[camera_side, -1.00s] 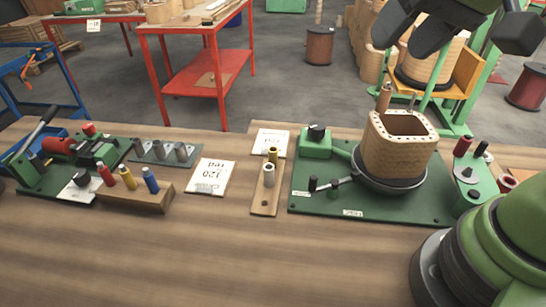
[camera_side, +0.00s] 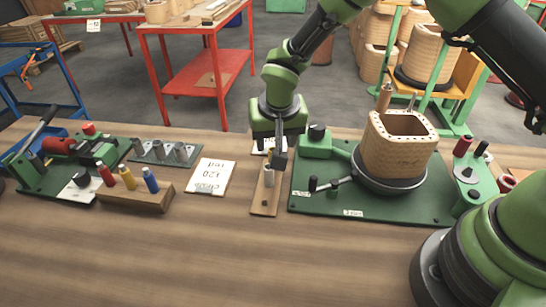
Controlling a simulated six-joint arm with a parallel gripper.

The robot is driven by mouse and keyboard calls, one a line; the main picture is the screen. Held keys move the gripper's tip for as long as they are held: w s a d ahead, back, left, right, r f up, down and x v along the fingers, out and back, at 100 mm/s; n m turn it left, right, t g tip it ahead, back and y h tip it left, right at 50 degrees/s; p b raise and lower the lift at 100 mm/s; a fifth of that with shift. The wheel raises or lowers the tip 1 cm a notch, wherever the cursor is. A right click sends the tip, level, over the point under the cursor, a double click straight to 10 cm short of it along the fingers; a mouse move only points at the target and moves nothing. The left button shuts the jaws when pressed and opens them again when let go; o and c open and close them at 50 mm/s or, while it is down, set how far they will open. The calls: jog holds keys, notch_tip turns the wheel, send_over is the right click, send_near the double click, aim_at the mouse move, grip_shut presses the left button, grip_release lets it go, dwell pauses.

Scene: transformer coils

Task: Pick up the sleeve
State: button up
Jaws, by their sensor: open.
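A small pale cylinder, which looks like the sleeve (camera_side: 268,178), stands upright on a narrow wooden board (camera_side: 265,207) left of the green winding base. My gripper (camera_side: 272,156) is open and points down over the back part of this board. One dark finger hangs just behind and to the right of the pale cylinder. The picture does not show whether they touch. The yellow-topped piece behind it is hidden by my gripper.
A tan coil former (camera_side: 398,150) stands on the green base (camera_side: 335,201) to the right. A paper card (camera_side: 210,177) and a wooden block (camera_side: 136,197) with red, yellow and blue pieces are to the left. The front of the table is clear.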

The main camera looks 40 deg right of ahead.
jog(key=x, duration=0.7)
jog(key=shift+w+d+r, duration=0.1)
jog(key=shift+w, duration=0.15)
grip_shut()
